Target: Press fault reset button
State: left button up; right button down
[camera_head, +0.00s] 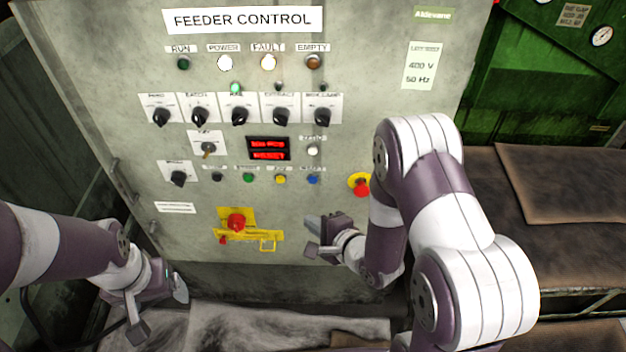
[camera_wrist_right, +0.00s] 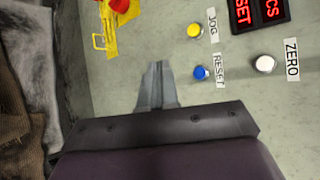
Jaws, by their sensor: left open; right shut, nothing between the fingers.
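The feeder control panel (camera_head: 130,75) fills the middle of the head view. The blue button (camera_head: 313,180) sits at the right end of the lower button row; in the right wrist view the blue button (camera_wrist_right: 200,73) is labelled RESET. The FAULT lamp (camera_head: 268,62) is lit white. My right gripper (camera_head: 312,222) is in front of the panel, below the blue button and apart from it. In the right wrist view its shut fingers (camera_wrist_right: 157,72) are empty and lie left of the blue button. My left gripper (camera_head: 162,308) is open and empty at the lower left.
A yellow button (camera_head: 280,180) and green button (camera_head: 248,178) sit left of the blue one. A red emergency stop (camera_head: 361,187) is partly behind my right arm. A red handle on a yellow plate (camera_head: 236,221) is lower left. A white ZERO button (camera_wrist_right: 264,64) is right of RESET.

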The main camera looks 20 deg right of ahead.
aim_at(313, 180)
jog(key=w+d+b, duration=0.1)
jog(key=w+d, duration=0.1)
jog(key=w, duration=0.6)
jog(key=shift+w+d, duration=0.15)
jog(key=shift+d, duration=0.05)
jog(key=shift+w, duration=0.1)
dwell(1.8)
jog(key=shift+w+d, duration=0.1)
jog(key=shift+w, duration=0.2)
